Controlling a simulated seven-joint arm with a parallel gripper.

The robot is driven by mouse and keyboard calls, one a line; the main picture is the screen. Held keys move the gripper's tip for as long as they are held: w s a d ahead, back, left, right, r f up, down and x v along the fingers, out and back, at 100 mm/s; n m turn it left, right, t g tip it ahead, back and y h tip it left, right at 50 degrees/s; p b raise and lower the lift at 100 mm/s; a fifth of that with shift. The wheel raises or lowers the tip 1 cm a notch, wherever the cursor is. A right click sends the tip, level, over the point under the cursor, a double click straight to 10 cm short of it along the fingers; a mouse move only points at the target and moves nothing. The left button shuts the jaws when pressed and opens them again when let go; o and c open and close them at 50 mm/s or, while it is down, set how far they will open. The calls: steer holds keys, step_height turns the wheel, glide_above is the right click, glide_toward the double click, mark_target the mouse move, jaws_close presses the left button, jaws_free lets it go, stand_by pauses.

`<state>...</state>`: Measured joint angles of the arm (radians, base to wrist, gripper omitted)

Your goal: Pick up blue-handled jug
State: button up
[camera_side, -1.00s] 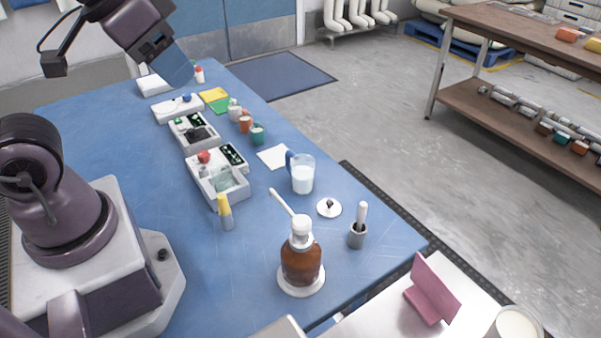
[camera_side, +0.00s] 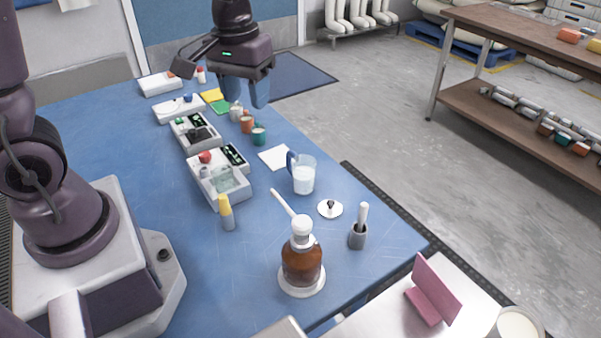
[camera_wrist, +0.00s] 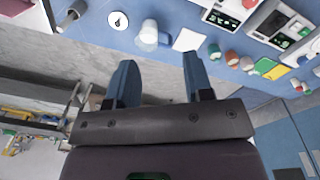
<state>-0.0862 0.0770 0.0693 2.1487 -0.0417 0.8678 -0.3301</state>
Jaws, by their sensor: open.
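The blue-handled jug (camera_side: 303,176) stands upright on the blue table, near its right edge, in the side view. It is clear with white contents, and its blue handle (camera_side: 290,162) is on its left side. In the wrist view the jug (camera_wrist: 149,36) shows near the top centre, beyond the fingers. My gripper (camera_side: 250,100) is above the far part of the table, well apart from the jug. Its two blue fingers are spread with nothing between them; they also show in the wrist view (camera_wrist: 158,80).
A white sheet (camera_side: 274,157) lies just behind the jug. A lid with a black knob (camera_side: 330,208), a grey pot with a white handle (camera_side: 358,236) and a brown bottle (camera_side: 302,265) stand nearer the front. Several small cups and white trays (camera_side: 208,203) are to the left.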

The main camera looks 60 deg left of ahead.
mark_target(289, 169)
steer(key=w+a+f+n, duration=0.2)
steer(key=w+f+n, duration=0.1)
steer(key=n, duration=0.1)
steer(key=w+a+f+n, duration=0.1)
steer(key=w+f+n, duration=0.3)
steer(key=w+a+f+n, duration=0.2)
steer(key=w+f+n, duration=0.1)
steer(key=w+n, duration=0.1)
steer(key=shift+w+a+f+n+g, duration=0.15)
steer(key=shift+a+f+n+g, duration=0.2)
steer(key=shift+n, duration=0.15)
steer(key=shift+r+n, duration=0.1)
steer(key=shift+n, duration=0.3)
steer(key=shift+f+n, duration=0.2)
steer(key=shift+n, duration=0.1)
step_height(289, 169, down, 13)
steer(key=shift+a+r, duration=0.1)
steer(key=shift+r, duration=0.05)
jaws_close()
